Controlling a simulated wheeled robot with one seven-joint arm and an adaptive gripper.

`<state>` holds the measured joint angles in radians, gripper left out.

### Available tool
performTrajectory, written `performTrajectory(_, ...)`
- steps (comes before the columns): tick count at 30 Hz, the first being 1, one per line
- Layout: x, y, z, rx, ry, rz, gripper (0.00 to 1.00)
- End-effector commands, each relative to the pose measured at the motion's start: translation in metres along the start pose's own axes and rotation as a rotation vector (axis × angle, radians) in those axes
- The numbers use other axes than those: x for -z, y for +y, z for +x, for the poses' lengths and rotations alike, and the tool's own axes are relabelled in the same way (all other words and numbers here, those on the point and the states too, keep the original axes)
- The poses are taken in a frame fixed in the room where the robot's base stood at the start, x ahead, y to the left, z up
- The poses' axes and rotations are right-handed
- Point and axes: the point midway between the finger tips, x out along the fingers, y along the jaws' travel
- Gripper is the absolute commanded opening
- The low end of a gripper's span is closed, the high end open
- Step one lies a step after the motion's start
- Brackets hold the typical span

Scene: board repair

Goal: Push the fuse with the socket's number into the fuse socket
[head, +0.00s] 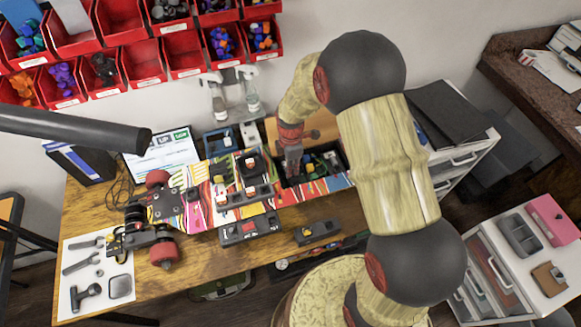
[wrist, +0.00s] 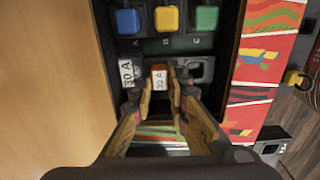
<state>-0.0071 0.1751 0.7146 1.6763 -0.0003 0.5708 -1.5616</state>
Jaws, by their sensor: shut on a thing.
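My gripper (wrist: 159,94) is shut on a fuse (wrist: 160,79) with an orange top and a white label reading 30 A. The fuse is over the dark compartment (wrist: 237,45) of the striped board. A white label (wrist: 126,73) reading 30 A is just left of the fuse. The fuse's lower end and whatever is under it are hidden, so I cannot tell whether it is seated in the socket. In the head view my gripper (head: 293,165) points down at the compartment's left end; the fuse cannot be made out there.
Blue (wrist: 128,21), yellow (wrist: 167,19) and green (wrist: 206,18) blocks sit above the letters A, B and C. A grey square part (wrist: 196,69) is right of the fuse. The striped board (head: 195,205) lies on the wooden table (head: 205,260).

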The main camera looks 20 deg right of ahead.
Motion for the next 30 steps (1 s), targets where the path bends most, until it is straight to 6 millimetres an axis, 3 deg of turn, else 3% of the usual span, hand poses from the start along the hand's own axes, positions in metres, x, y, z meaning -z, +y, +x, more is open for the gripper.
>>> performTrajectory(11,0.0,-0.0004,0.0025,0.001,0.0,0.0,0.0)
performTrajectory(12,0.0,-0.0004,0.0025,0.001,0.0,0.0,0.17)
performTrajectory(23,0.0,-0.0003,0.0022,0.001,0.0,0.0,0.37)
performTrajectory(30,0.0,-0.0002,0.0022,0.001,0.0,0.0,0.38)
